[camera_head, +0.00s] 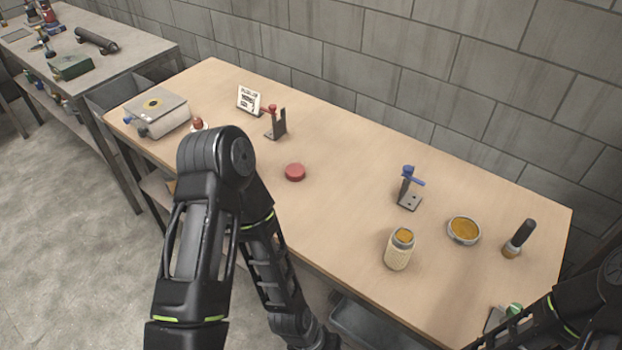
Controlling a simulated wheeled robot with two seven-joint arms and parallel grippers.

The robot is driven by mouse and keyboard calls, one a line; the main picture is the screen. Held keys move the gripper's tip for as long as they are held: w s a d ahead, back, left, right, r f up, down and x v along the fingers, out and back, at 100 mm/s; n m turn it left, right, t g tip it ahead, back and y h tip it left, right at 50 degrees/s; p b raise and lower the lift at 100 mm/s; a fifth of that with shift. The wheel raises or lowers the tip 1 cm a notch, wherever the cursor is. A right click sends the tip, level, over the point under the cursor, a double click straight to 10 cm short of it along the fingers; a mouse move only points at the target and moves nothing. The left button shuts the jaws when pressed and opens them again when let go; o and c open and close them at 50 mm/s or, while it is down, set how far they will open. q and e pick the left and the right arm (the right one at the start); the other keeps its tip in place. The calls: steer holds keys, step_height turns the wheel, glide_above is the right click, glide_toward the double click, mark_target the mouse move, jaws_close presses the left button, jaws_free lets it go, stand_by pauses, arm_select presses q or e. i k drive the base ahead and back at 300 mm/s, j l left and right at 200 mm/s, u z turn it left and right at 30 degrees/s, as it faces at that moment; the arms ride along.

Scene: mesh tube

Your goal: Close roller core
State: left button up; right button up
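A cream, mesh-textured tube (398,252) stands upright at the front right of the table, with an orange-brown top inside a grey rim. I take it to be the roller core. A flat red round piece (295,172), perhaps a cap, lies alone near the middle of the table. A shallow round dish or lid (464,230) with an orange-brown inside lies right of the tube. My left arm bends down in front of the table, and its gripper is below the picture. My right arm enters at the lower right, and its fingertips do not show.
A blue-topped stand (409,192) is behind the tube; a black-handled tool (519,238) stands at the right. A red-topped stand (277,124), a sign (248,99) and a grey box (157,114) are at the back left. A green-topped item (514,309) is beside my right arm.

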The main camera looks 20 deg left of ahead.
mark_target(402, 243)
steer(key=k+j+z, duration=0.1)
steer(key=j+z, duration=0.15)
steer(key=j, duration=0.2)
steer(key=k+j+z, duration=0.2)
steer(key=j, duration=0.25)
steer(key=k+j+z, duration=0.1)
steer(key=j+z, duration=0.15)
steer(key=j, duration=0.2)
steer(key=k+j+z, duration=0.2)
steer(key=j, duration=0.15)
steer(key=k+j+z, duration=0.25)
steer(key=j, duration=0.15)
